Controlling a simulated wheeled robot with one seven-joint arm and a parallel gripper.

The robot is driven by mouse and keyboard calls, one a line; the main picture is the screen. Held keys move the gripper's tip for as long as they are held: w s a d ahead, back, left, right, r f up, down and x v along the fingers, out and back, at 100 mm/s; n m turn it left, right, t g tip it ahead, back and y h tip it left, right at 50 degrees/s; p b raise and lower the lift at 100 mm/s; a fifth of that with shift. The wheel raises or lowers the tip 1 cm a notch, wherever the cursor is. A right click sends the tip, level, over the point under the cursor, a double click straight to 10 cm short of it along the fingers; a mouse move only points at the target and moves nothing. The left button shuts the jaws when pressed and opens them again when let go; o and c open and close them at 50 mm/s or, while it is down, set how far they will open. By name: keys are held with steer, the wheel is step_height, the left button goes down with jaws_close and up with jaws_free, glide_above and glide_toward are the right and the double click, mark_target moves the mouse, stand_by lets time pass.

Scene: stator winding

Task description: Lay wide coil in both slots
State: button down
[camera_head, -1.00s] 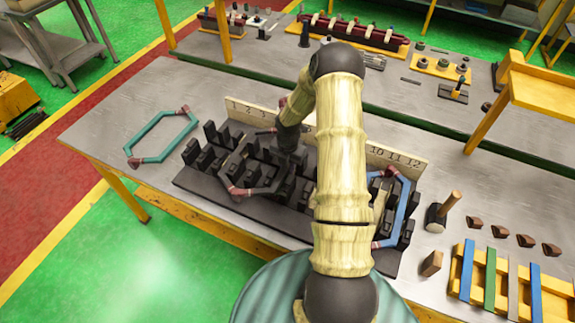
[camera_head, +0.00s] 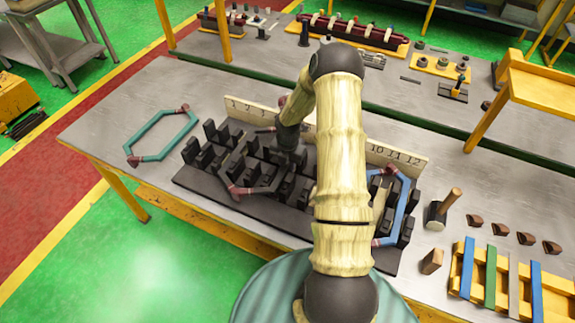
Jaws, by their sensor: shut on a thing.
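A dark grey six-sided coil with brown ends (camera_head: 265,188) lies over the black slotted stator block (camera_head: 215,189), among its upright teeth. It looks level, but I cannot tell how deep its sides sit in the slots. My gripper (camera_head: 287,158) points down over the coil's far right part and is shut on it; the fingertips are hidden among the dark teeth. A teal coil with brown ends (camera_head: 171,147) lies flat on the table, left of the block. A blue coil (camera_head: 402,208) sits at the block's right end, partly hidden by my arm.
A pale numbered board (camera_head: 398,160) stands along the block's back edge. A mallet (camera_head: 441,210), a wooden block (camera_head: 431,262), brown wedges (camera_head: 498,231) and a yellow rack of coloured strips (camera_head: 491,280) lie to the right. The table's left corner is clear.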

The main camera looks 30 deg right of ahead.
steer(key=shift+s+a+f, duration=0.1)
steer(key=shift+s+f, duration=0.25)
steer(key=shift+f, duration=0.15)
steer(key=c, duration=1.2)
jaws_free()
steer(key=shift+c, duration=0.2)
steer(key=shift+o, duration=0.5)
steer(key=shift+w+f, duration=0.1)
steer(key=shift+w, duration=0.25)
steer(key=shift+s+r, duration=0.15)
steer(key=shift+r, duration=0.05)
steer(key=shift+r+p, duration=0.85)
steer(key=shift+r, duration=0.05)
step_height(320, 180, up, 8)
steer(key=p, duration=0.6)
steer(key=shift+f, duration=0.25)
